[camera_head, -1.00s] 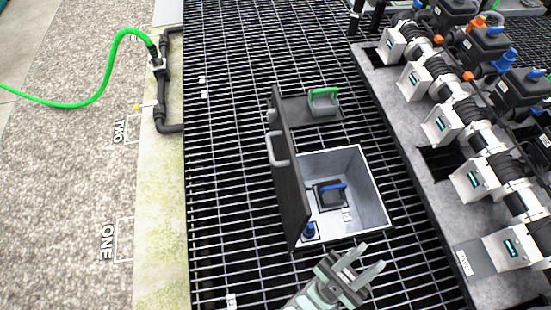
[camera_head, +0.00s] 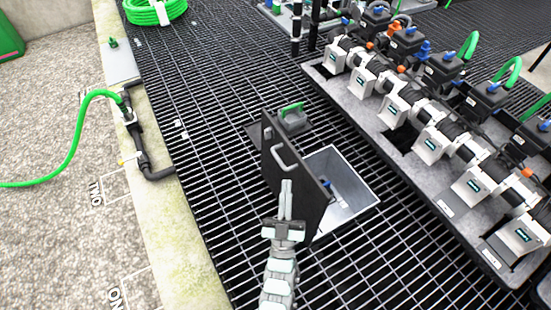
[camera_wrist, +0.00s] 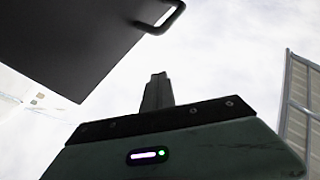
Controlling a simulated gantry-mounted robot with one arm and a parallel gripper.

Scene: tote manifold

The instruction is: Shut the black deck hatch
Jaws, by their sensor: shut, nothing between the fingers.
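The black deck hatch (camera_head: 308,192) stands open and upright on the left side of its white-lined box (camera_head: 352,196) in the grating. A pale handle (camera_head: 285,158) is on its left face. My gripper (camera_head: 286,184) is shut and empty, with its fingers pointing up the picture by the hatch's left face, just below the handle. I cannot tell whether it touches the hatch. In the wrist view the dark hatch panel (camera_wrist: 70,40) and its handle (camera_wrist: 166,18) are at the upper left, and my shut fingers (camera_wrist: 157,82) show apart from them.
A grey block with a green handle (camera_head: 292,119) sits beyond the hatch. A manifold of valves (camera_head: 425,140) runs along the right. A pipe with a green hose (camera_head: 133,125) is at the left. Open grating (camera_head: 215,190) lies left of the hatch.

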